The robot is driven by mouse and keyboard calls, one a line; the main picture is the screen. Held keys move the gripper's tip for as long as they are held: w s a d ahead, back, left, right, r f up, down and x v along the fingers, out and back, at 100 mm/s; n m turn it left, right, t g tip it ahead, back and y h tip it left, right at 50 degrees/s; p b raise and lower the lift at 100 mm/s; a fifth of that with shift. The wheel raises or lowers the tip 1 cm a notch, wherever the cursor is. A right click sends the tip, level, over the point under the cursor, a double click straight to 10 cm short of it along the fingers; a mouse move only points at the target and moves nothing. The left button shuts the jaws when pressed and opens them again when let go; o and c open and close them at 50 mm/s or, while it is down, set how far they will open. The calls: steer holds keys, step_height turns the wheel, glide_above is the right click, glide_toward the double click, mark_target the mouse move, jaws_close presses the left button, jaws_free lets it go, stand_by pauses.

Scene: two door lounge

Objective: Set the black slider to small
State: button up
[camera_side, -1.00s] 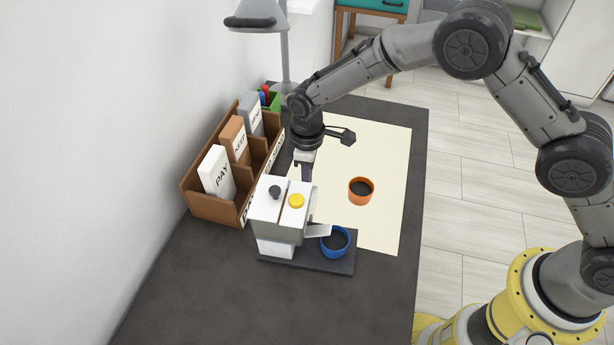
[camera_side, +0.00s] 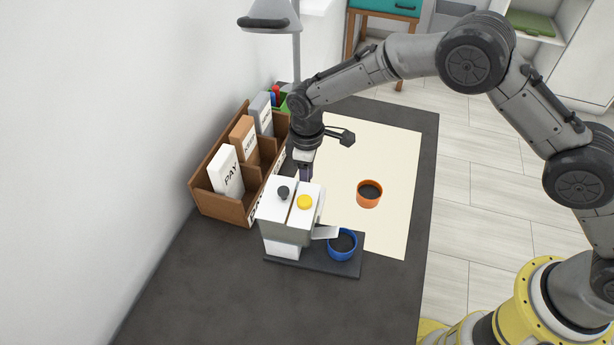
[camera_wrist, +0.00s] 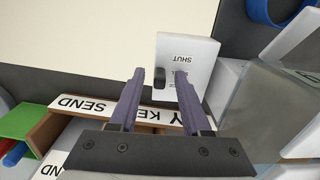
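The white coffee machine (camera_side: 284,247) stands on the dark table. In the wrist view its white panel (camera_wrist: 197,50) has the word SHUT, upside down, and more lettering partly hidden by a finger. The black slider (camera_wrist: 159,83) sticks out at that panel's left part. My gripper (camera_wrist: 159,74) is open, one finger on each side of the slider in the picture. I cannot tell whether either finger touches it. In the side view my gripper (camera_side: 305,172) points down just behind the machine, and the slider is hidden there.
A black knob (camera_side: 283,192) and a yellow button (camera_side: 304,202) are on the machine's top. A blue cup (camera_side: 342,257) is by its spout and an orange cup (camera_side: 369,206) on the cream mat (camera_side: 392,160). A wooden sorter (camera_side: 225,207) stands left, close to my gripper.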

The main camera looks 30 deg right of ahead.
step_height(320, 180, up, 14)
stand_by(0.7)
steer(key=shift+f, duration=0.1)
